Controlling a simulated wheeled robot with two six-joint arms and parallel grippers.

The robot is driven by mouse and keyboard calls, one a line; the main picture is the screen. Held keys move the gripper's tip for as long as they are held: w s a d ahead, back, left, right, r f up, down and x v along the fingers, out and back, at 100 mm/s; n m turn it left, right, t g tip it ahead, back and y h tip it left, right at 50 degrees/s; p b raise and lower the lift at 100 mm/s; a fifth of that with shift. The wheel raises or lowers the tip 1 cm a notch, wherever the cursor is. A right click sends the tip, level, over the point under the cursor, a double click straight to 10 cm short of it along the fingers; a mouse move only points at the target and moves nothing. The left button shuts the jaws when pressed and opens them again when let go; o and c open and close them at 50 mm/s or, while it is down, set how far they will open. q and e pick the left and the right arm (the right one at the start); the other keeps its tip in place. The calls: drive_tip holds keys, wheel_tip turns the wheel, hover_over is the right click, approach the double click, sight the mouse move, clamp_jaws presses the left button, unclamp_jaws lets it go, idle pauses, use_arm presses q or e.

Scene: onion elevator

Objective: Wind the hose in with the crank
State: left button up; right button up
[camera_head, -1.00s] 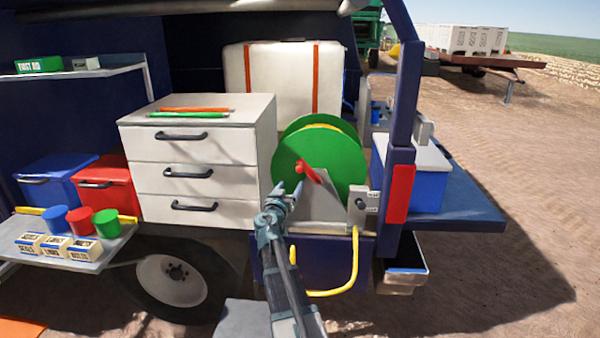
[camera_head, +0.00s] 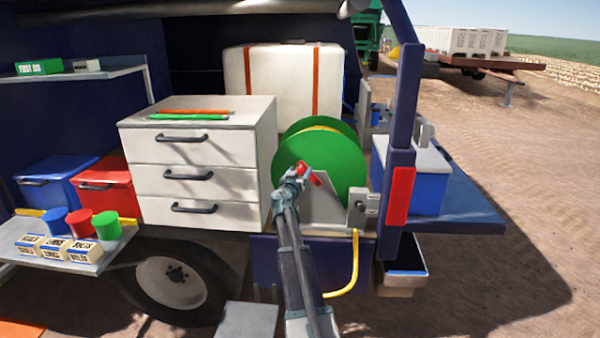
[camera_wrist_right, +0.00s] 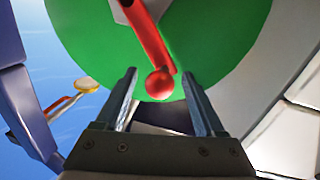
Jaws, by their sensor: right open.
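The hose reel (camera_head: 335,155) has round green side plates and stands in the open vehicle bay. Its red crank (camera_head: 311,174) is on the near face; in the right wrist view the crank arm (camera_wrist_right: 148,35) ends in a red knob (camera_wrist_right: 160,83). My right gripper (camera_head: 300,172) is at the crank; in the right wrist view its fingers (camera_wrist_right: 158,98) are open, with the knob just beyond and between the tips. The yellow hose (camera_head: 354,265) hangs from the guide block below the reel and curves left behind my right arm. My left gripper is not in view.
A white drawer cabinet (camera_head: 200,150) stands left of the reel. A grey block (camera_head: 358,212) and a dark blue post with a red lamp (camera_head: 399,195) are close on the right. A white tank (camera_head: 283,85) stands behind. A shelf with tins (camera_head: 90,262) is at the left.

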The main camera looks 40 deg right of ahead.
clamp_jaws()
idle(0.4)
idle(1.1)
